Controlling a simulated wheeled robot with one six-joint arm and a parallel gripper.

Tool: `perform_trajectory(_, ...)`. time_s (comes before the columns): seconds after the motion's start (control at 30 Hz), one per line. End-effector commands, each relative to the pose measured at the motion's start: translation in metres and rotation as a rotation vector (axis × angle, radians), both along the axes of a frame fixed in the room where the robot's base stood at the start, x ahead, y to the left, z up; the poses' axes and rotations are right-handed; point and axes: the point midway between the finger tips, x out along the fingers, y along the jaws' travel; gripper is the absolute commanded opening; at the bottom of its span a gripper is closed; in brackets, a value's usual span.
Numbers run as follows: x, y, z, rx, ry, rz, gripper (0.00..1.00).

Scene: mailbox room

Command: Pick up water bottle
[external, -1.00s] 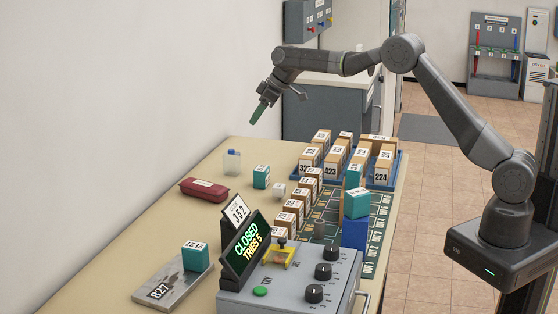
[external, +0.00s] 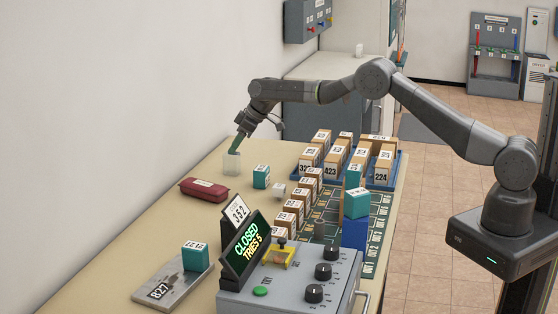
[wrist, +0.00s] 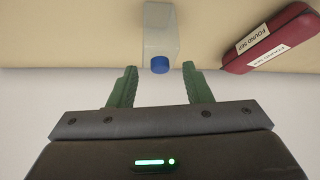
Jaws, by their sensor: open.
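The water bottle (external: 231,165) is a clear, squarish bottle standing near the far left end of the table. In the wrist view the bottle (wrist: 160,32) shows its blue cap (wrist: 160,65) pointing toward my gripper. My gripper (external: 236,148) is just above the bottle and hides its cap in the external view. In the wrist view the two green fingers of my gripper (wrist: 161,84) are apart, with the cap centred a little beyond their tips. Nothing is held between them.
A red case (external: 204,189) lies on the table near the bottle, and a teal cube (external: 261,177) stands to the bottle's right. Labelled boxes in a blue tray (external: 403,160) stand farther right. The white wall (external: 120,100) is close on the left.

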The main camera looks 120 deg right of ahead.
Motion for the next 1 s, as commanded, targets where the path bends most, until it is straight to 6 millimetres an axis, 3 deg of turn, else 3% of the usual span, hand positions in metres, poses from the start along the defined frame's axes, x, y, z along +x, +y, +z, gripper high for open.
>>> perform_trajectory(0.37,0.004,-0.003,-0.008,0.000,0.000,0.000,0.45)
perform_trajectory(0.6,0.004,-0.003,-0.007,0.000,0.000,0.000,0.04)
perform_trajectory(0.87,0.004,-0.003,-0.004,-0.001,-0.001,0.000,0.03)
perform_trajectory(1.0,0.004,-0.003,0.014,-0.003,-0.001,0.001,0.03)
